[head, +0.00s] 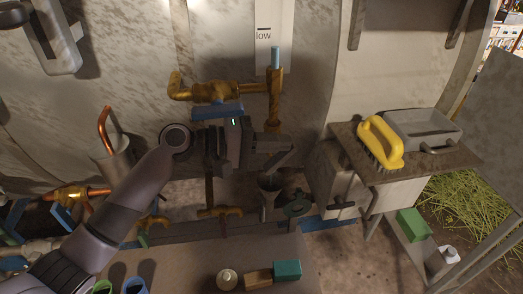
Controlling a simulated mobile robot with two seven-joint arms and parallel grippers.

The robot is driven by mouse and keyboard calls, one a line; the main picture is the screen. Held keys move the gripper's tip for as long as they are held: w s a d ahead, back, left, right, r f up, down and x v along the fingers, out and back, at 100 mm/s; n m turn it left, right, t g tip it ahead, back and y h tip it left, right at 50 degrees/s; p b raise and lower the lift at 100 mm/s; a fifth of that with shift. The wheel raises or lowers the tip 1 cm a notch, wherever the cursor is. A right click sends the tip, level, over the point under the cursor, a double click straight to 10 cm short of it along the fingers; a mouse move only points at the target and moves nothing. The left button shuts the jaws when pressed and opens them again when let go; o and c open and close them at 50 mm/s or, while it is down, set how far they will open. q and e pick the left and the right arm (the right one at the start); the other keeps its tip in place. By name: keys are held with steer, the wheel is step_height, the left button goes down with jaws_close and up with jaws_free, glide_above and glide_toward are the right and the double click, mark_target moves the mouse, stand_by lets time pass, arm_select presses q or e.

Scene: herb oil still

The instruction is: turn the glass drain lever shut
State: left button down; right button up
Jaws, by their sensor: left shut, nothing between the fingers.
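My left gripper (284,150) is shut and empty, in the middle of the head view, in front of the lower end of a brass fitting (274,95). A light-blue glass tube (275,57) rises from that fitting beside a white strip (264,18) marked "low". A brass pipe with a valve (215,91) joins the fitting from the left, and a blue lever (218,111) lies level under it. I cannot tell whether this is the glass drain lever; the gripper hides part of the area below the fitting. My right gripper is not in view.
A dark funnel (269,185) stands below the gripper. A bench (190,265) in front holds a teal block (287,270). A copper pipe (104,128) stands at the left.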

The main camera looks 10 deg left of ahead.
arm_select(q)
steer(key=shift+x, duration=0.9)
stand_by(1.0)
